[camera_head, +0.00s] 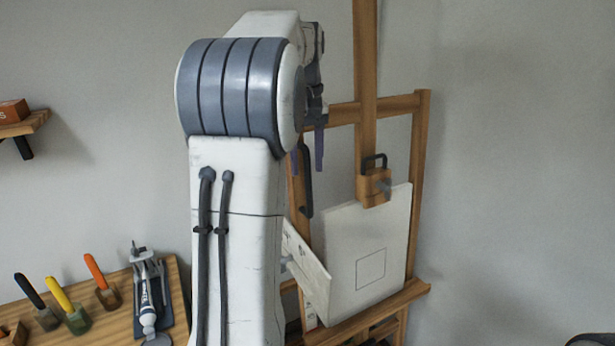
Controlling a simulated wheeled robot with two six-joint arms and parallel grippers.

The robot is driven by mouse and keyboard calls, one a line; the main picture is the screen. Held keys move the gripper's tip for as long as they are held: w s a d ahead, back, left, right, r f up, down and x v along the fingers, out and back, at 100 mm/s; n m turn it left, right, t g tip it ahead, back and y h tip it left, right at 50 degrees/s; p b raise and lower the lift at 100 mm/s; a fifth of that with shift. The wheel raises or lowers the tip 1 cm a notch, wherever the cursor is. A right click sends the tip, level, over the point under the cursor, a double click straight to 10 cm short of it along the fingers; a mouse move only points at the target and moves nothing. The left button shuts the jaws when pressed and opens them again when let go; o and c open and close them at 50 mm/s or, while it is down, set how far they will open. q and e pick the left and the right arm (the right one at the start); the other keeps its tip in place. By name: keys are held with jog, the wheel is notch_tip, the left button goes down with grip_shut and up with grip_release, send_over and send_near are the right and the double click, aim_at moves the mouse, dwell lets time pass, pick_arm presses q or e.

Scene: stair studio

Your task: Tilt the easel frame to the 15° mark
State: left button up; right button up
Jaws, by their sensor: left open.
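The wooden easel frame (422,150) stands right of centre, with a white canvas (340,235) leaning on its ledge. A wooden clamp block (374,190) with a black handle holds the canvas top. A black bar handle (306,188) shows at the frame's left post. A pale scale plate (308,272) sticks out at lower left; its marks are too small to read surely, and my arm hides part of it. My left gripper (308,158) is open, its fingers pointing down near the top of the bar handle. I cannot tell whether they straddle it. My right gripper is out of view.
My left arm covers the middle of the view. A wooden table (105,322) at lower left holds several colored-handled tools in blocks and a tube on a stand (147,290). A wall shelf (25,125) is at far left. The wall right of the easel is bare.

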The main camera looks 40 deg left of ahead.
aim_at(307, 176)
pick_arm(q)
jog(key=shift+f, duration=1.85)
grip_shut()
jog(key=shift+r, duration=0.1)
